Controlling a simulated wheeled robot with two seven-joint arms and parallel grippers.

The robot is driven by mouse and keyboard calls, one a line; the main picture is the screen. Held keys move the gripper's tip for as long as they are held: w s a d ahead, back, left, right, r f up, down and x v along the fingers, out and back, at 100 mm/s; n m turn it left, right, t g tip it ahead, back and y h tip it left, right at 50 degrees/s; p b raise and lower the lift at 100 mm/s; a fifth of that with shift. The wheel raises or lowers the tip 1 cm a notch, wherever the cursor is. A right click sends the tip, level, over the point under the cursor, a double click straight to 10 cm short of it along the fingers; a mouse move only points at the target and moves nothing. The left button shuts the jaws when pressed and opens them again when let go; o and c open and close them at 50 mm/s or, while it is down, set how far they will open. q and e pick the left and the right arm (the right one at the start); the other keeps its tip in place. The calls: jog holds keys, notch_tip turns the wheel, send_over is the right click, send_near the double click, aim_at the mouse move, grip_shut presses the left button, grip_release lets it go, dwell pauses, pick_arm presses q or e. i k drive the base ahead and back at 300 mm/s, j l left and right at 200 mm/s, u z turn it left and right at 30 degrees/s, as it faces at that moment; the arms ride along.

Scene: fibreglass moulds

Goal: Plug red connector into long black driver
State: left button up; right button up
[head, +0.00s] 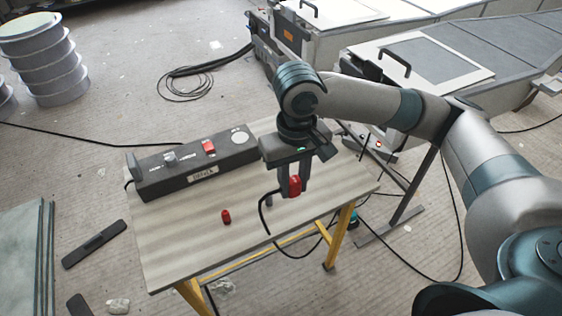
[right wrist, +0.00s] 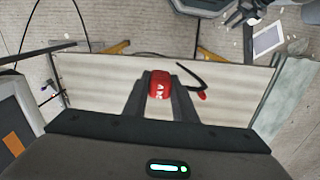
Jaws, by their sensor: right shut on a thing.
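The long black driver (head: 165,182) lies along the back left edge of the table, with a label on its front and a red part, a grey part and a pale round part on top. My right gripper (head: 294,190) is shut on the red connector (head: 295,184), held above the table to the right of the driver and apart from it. A black cable (head: 264,215) hangs beside the connector. In the right wrist view the red connector (right wrist: 160,84) sits between the two fingers, with white marks on its face.
A small red piece (head: 226,216) lies on the wooden table (head: 170,250) in front of the driver; it also shows in the right wrist view (right wrist: 202,95). The table's front and right areas are mostly clear. Cables and a dark bar (head: 94,243) lie on the floor.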

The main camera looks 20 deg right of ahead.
aim_at(235, 148)
jog(key=u, duration=1.4)
jog(key=k+l, duration=0.1)
jog(key=l, duration=0.9)
jog(key=k+l, duration=0.1)
jog(key=l, duration=0.9)
